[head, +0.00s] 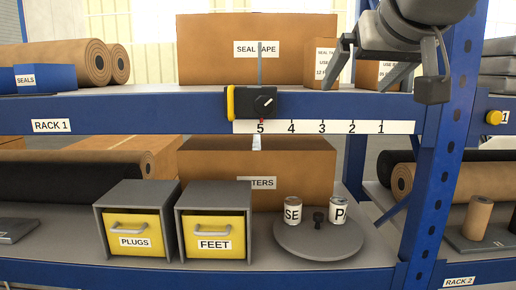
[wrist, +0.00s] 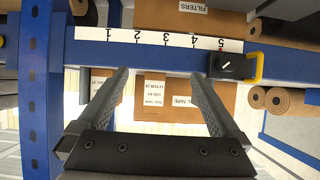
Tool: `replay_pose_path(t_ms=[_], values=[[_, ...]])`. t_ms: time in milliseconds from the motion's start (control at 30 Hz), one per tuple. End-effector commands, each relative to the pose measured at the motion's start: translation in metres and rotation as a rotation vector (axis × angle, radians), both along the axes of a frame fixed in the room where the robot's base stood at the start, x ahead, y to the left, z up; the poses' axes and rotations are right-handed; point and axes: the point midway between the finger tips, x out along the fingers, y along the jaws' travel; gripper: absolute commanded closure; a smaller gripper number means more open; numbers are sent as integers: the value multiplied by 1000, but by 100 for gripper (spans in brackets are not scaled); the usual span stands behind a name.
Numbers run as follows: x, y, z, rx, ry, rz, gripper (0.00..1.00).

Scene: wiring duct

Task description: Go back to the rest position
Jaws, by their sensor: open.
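My gripper (head: 388,70) is at the upper right of the head view, in front of the upper shelf near the blue rack post. Its fingers are apart and nothing is between them. In the wrist view my gripper (wrist: 158,85) shows both fingers spread, with the picture upside down. The slider also shows in the wrist view (wrist: 226,66). My gripper is apart from it, to its right.
A blue rack post (head: 440,170) stands close to my gripper. The lower shelf holds yellow drawers marked PLUGS (head: 135,232) and FEET (head: 214,234), and a grey turntable (head: 318,243) with two cans.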

Motion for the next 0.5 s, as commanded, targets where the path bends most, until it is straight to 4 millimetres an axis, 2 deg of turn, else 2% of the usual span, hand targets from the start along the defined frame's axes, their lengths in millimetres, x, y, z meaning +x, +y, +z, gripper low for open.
replay_pose_path(t_ms=[33, 267, 400, 500], values=[[-7, 1, -27, 1, 41, 1, 0], [-45, 6, -158, 3, 249, 3, 0], [-78, 9, -238, -1, 374, 3, 0], [-102, 10, -288, -4, 452, 3, 0]])
